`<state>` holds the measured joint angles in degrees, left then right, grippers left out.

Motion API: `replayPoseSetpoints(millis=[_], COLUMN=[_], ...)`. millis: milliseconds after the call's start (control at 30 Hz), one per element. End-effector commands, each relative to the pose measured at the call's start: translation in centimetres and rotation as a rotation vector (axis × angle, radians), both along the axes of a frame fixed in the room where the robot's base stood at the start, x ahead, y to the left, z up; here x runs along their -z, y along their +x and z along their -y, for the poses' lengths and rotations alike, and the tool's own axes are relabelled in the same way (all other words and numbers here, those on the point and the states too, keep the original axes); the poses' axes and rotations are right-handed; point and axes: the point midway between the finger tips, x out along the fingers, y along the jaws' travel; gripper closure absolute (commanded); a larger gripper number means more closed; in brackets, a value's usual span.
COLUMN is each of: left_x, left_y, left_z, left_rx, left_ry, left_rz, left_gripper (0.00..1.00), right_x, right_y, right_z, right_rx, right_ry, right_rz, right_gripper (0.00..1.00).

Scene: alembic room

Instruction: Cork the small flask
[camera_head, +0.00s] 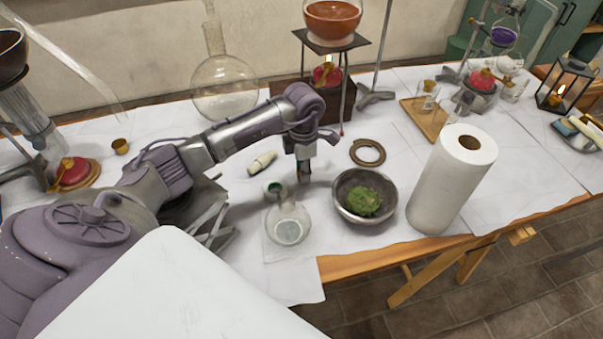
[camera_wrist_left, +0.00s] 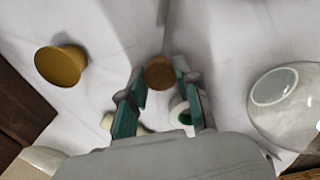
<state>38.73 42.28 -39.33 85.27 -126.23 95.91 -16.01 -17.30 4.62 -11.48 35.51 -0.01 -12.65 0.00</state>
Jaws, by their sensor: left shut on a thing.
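The small clear glass flask (camera_head: 288,225) stands on the white-covered table near its front edge, with its neck toward the back left. My left gripper (camera_head: 304,172) points down just behind and right of the flask neck, apart from it. It is shut on a small brown cork (camera_wrist_left: 158,73), seen between the teal fingertips in the wrist view. A rounded clear glass vessel (camera_wrist_left: 290,105) shows at the right of the wrist view. The cork is mostly hidden by the fingers in the head view. My right gripper is not in view.
A metal bowl with green moss (camera_head: 340,207) stands right of the flask, beside a paper towel roll (camera_head: 450,185). A brown ring (camera_head: 368,152) and a pale cylinder (camera_head: 262,163) lie nearby. A large round flask (camera_head: 224,88) and a burner stand are behind.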

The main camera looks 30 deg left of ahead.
Motion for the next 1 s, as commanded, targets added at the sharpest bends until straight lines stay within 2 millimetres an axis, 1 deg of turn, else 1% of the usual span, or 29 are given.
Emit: replayPoseSetpoints(millis=[267,1000], left_x=[-0.4,-3.4], left_y=[0.0,0.0], left_z=[0.0,0.0], left_rx=[0.000,0.000], left_ry=[0.000,0.001], left_rz=[0.000,0.001], left_gripper=[0.95,0.95], right_x=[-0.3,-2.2], right_y=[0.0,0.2], right_z=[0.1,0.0], right_rx=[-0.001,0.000], right_ry=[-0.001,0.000], right_rz=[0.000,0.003], right_gripper=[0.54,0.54])
